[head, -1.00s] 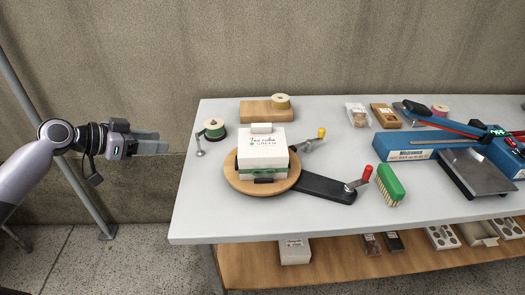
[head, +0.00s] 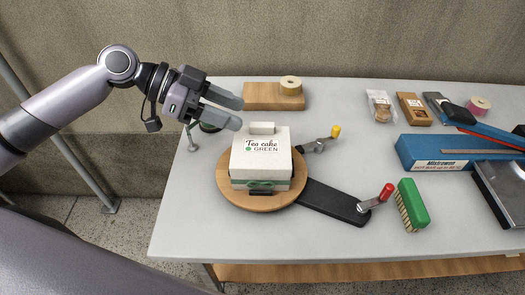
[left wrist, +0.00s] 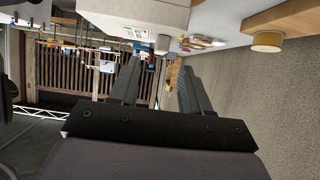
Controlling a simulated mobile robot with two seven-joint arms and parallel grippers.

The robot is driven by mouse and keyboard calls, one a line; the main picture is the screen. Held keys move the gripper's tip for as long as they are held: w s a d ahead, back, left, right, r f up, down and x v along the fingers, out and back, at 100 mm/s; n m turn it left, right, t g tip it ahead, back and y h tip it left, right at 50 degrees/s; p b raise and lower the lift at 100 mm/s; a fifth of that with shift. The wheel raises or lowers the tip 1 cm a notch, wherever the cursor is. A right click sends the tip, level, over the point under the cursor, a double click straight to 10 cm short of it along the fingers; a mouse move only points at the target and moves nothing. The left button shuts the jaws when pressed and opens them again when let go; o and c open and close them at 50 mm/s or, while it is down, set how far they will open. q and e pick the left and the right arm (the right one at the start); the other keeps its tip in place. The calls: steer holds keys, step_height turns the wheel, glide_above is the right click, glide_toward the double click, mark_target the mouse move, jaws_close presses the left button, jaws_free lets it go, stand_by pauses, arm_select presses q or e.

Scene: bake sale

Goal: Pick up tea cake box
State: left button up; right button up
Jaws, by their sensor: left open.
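The tea cake box (head: 260,157) is white with a green band and a label reading "Tea cake GREEN". It sits upright on a round wooden board (head: 228,190) with a black arm and clamp handles, on the grey table. A white box, which seems to be the tea cake box, shows at the top of the left wrist view (left wrist: 135,12). My left gripper (head: 240,113) is open and empty, above the table behind and to the left of the box, not touching it. Its two fingers (left wrist: 158,75) are apart in the left wrist view. My right gripper is not seen.
A wooden block (head: 262,97) with a tape roll (head: 291,86) lies behind the box. A green brush (head: 411,205) and a blue sealer (head: 430,152) are to the right. The table's front left is clear.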

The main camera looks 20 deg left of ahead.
mark_target(262, 124)
arm_select(q)
steer(key=x, duration=0.5)
steer(key=shift+a+f+p, duration=0.1)
steer(key=shift+p, duration=0.25)
jaws_close()
